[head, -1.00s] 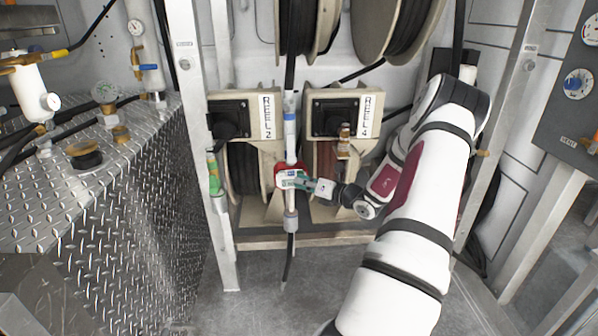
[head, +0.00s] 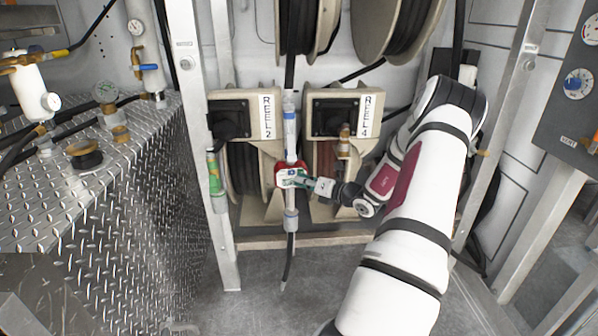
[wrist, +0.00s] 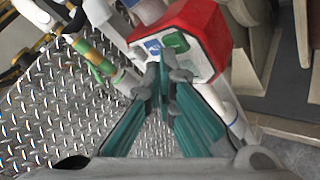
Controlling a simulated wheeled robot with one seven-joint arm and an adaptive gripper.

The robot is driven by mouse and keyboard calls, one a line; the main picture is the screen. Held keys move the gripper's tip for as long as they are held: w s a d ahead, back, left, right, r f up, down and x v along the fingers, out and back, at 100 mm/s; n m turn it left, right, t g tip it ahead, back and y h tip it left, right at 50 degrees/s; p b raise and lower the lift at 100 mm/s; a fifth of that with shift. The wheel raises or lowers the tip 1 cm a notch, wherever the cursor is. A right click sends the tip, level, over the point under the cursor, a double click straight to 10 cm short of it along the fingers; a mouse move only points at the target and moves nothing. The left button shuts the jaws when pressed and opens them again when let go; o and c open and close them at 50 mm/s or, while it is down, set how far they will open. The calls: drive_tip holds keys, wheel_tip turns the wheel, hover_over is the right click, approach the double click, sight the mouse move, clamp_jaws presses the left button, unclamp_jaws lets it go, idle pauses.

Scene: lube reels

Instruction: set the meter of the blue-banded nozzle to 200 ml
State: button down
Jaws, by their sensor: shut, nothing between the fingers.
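The blue-banded nozzle hangs upright between the two reels, with its blue band (head: 289,117) above a red meter (head: 280,170). In the wrist view the red meter (wrist: 213,28) has a pale face with a blue button (wrist: 153,46) and a green button (wrist: 175,42). My gripper (head: 299,180) is shut and empty, with its fingertips in front of the meter's face. In the wrist view its teal fingers (wrist: 166,78) meet just below the two buttons. I cannot tell whether they touch the face. The meter's reading is not legible.
A nozzle with a green band (head: 213,172) hangs at the left post (head: 190,120). The REEL 2 (head: 243,115) and REEL 4 (head: 343,112) housings stand behind. A brass-tipped nozzle (head: 344,140) hangs before REEL 4. A diamond-plate bench (head: 140,190) is at left.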

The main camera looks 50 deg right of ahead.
drive_tip(key=shift+s+a, duration=0.1)
drive_tip(key=shift+a, duration=0.05)
drive_tip(key=shift+s+a+p, duration=0.4)
drive_tip(key=shift+s+a, duration=0.05)
drive_tip(key=shift+a, duration=0.15)
drive_tip(key=shift+s+a+p, duration=0.8)
drive_tip(key=shift+s+a, duration=0.8)
drive_tip(key=shift+a, duration=0.3)
